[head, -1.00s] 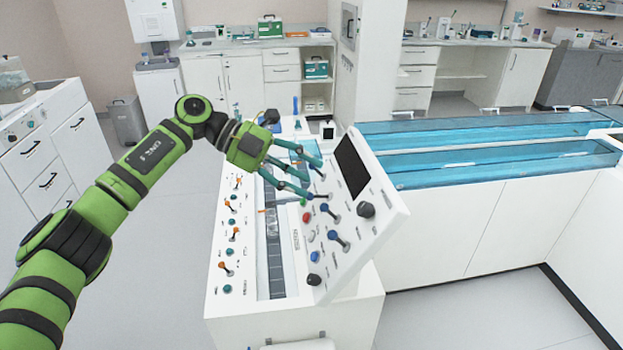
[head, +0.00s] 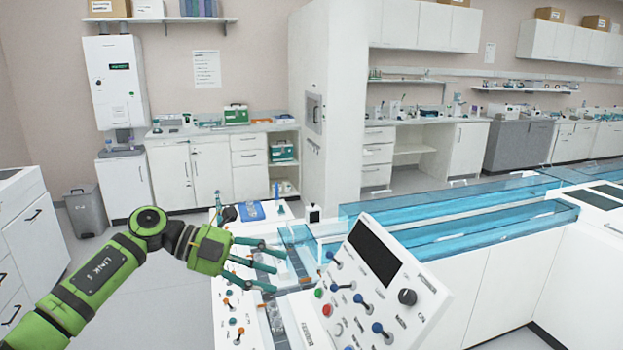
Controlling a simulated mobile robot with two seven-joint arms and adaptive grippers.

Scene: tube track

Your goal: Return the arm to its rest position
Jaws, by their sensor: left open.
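My left arm is green and black and comes in from the lower left in the head view. Its gripper (head: 278,266) has teal fingers, spread open and empty. The fingers are over the left part of the white console, left of the tilted control panel (head: 378,290). The panel carries a dark screen (head: 372,252), a black knob (head: 407,297) and several toggle levers with blue caps. The fingers appear apart from the levers. My right gripper is not in view.
A blue-topped tank (head: 470,225) runs back to the right from the console. White cabinets (head: 200,175) line the back wall, and a grey bin (head: 86,210) stands at left. Orange-capped levers (head: 229,304) sit below the gripper. The floor at left is clear.

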